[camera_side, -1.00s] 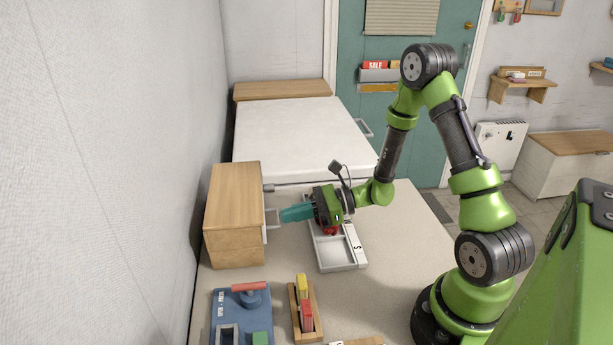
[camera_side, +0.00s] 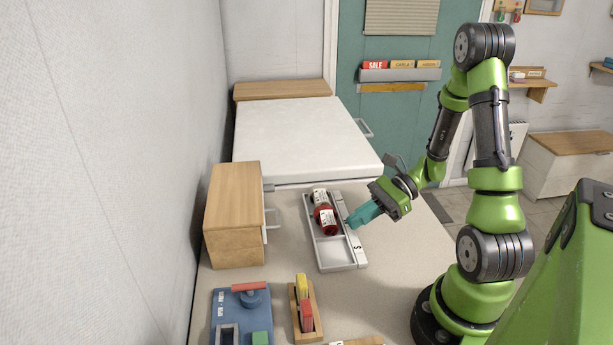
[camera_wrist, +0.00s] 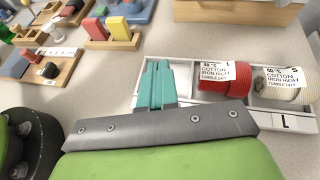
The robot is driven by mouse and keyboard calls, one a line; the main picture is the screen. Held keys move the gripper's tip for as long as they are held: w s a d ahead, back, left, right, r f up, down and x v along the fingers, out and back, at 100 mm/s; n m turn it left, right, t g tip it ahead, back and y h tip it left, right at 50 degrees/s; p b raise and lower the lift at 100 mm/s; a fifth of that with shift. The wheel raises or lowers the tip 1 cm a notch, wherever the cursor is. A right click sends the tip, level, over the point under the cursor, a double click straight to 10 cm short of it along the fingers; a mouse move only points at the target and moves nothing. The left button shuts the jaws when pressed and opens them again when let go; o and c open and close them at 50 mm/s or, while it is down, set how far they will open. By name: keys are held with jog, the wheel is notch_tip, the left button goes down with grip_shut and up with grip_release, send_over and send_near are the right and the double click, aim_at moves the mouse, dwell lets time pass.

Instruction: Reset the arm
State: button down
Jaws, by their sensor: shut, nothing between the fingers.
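My gripper (camera_side: 362,215) has teal fingers that are shut with nothing between them. In the side view it hangs just right of a white compartment tray (camera_side: 337,266), near the tray's right rim. The closed fingers also show in the wrist view (camera_wrist: 157,84), over the near part of the tray (camera_wrist: 181,67). The tray holds a red roll (camera_side: 326,222) and a pale roll (camera_side: 319,196), both with white care labels. In the wrist view the red roll (camera_wrist: 226,88) and pale roll (camera_wrist: 280,91) lie right of the fingers, apart from them.
A wooden box with a handle (camera_side: 233,190) stands left of the tray. A white-lidded washtub (camera_side: 295,135) is behind. A blue fixture with a red lever (camera_side: 235,305) and a wooden holder with yellow and red blocks (camera_side: 304,315) stand in front.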

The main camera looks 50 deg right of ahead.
jog(key=s+a+r+n+h, duration=0.1)
jog(key=a+r+n+h, duration=0.3)
jog(key=r+n, duration=0.5)
jog(key=s+a+r+n+h, duration=0.1)
jog(key=a+r+n+h, duration=0.4)
jog(key=n, duration=0.5)
notch_tip(320, 180, up, 4)
jog(key=shift+s+a+f+n+t, duration=0.15)
jog(key=shift+s+a+n+t, duration=0.2)
jog(key=shift+a, duration=0.75)
